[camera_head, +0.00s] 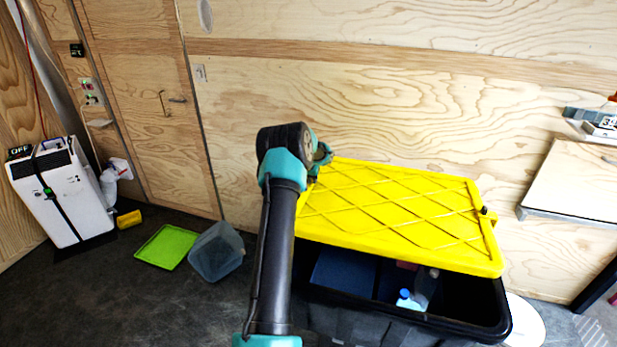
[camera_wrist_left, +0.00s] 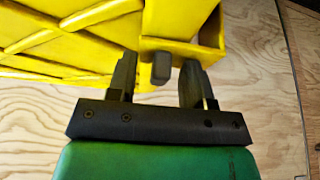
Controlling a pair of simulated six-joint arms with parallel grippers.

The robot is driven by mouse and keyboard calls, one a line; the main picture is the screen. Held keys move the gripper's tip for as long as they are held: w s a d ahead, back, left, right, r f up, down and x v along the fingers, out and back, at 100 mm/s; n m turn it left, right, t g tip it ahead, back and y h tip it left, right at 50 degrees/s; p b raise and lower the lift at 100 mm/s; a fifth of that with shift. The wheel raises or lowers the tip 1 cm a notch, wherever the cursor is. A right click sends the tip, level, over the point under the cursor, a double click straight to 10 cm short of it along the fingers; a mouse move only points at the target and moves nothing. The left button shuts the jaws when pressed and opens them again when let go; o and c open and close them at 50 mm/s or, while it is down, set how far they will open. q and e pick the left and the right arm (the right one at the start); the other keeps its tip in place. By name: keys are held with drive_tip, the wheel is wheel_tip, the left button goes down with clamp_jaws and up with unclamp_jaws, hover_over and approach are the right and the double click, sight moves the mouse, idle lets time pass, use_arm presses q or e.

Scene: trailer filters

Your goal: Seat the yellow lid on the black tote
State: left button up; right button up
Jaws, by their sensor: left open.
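The yellow lid (camera_head: 395,210), with a raised diamond pattern, lies over the back of the black tote (camera_head: 465,325). The lid is tilted, and the tote's front stays uncovered. My left gripper (camera_head: 322,160) is at the lid's far left corner. In the left wrist view, its open fingers (camera_wrist_left: 157,80) stand on either side of a small dark knob on the lid (camera_wrist_left: 161,67); gaps show beside the knob. A similar dark knob shows at the lid's right end. My left arm hides the tote's left side. My right gripper is not in view.
A blue-capped bottle (camera_head: 408,300) is inside the tote. A green tray (camera_head: 167,246), a clear bin (camera_head: 216,251) and a white appliance (camera_head: 62,190) are on the floor at left. A plywood wall (camera_head: 400,110) stands close behind the lid. A shelf (camera_head: 575,180) is at right.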

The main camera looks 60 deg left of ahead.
use_arm(q)
drive_tip(key=shift+c, duration=0.5)
clamp_jaws()
idle(0.8)
